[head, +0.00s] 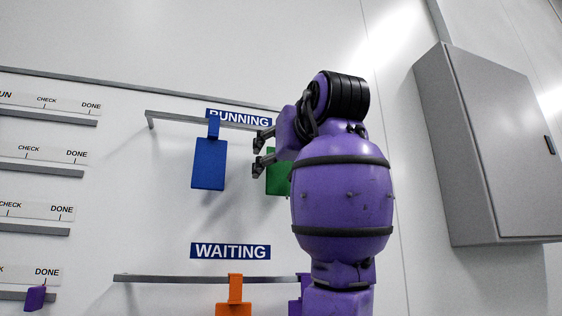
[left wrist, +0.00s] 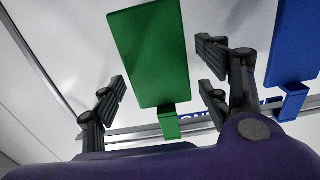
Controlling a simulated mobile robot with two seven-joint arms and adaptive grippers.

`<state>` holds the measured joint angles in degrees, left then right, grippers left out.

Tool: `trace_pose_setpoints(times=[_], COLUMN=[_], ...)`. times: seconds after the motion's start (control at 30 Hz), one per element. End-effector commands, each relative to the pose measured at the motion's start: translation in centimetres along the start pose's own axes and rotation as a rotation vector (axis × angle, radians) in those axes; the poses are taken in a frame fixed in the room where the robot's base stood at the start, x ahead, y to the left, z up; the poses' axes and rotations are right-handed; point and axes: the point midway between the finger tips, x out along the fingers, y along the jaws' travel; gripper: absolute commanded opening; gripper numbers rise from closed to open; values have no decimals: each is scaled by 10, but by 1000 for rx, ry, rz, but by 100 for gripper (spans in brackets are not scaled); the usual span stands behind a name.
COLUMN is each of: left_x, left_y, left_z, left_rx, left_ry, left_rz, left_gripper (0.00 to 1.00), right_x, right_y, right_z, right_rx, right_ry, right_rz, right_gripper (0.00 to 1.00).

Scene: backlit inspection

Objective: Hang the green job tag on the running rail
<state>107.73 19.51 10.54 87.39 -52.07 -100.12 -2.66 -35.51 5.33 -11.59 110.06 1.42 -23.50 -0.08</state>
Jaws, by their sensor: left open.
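The green job tag (head: 277,180) is at the right part of the running rail (head: 178,117), partly hidden behind my left gripper. In the left wrist view the green tag (left wrist: 150,55) shows its broad face, and its hook (left wrist: 169,125) overlaps the rail (left wrist: 130,134); it looks hung there. My left gripper (head: 262,151) is open, with one finger on each side of the green tag and visible gaps to both sides. The RUNNING label (head: 238,117) is behind the rail. My right gripper is not in view.
A blue tag (head: 209,163) hangs on the running rail, left of my gripper. Below, the WAITING rail (head: 175,278) holds an orange tag (head: 235,308) and a purple tag (head: 296,306). Slider strips (head: 40,174) are at the left. A grey cabinet (head: 490,150) juts out at right.

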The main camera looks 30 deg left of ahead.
Motion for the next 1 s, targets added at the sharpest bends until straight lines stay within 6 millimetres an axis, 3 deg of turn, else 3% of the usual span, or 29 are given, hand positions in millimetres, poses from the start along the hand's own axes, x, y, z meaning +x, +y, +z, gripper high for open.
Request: trace_pose_setpoints(times=[0.6, 1.0], left_x=[-108, -118], left_y=[0, 0], left_z=[-1, 0], left_rx=[-1, 0], left_ry=[2, 1], left_rz=[2, 1], left_gripper=[69, 69], right_x=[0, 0], right_y=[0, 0], right_z=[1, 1], right_rx=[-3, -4], right_ry=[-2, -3], right_rz=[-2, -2], right_gripper=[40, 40])
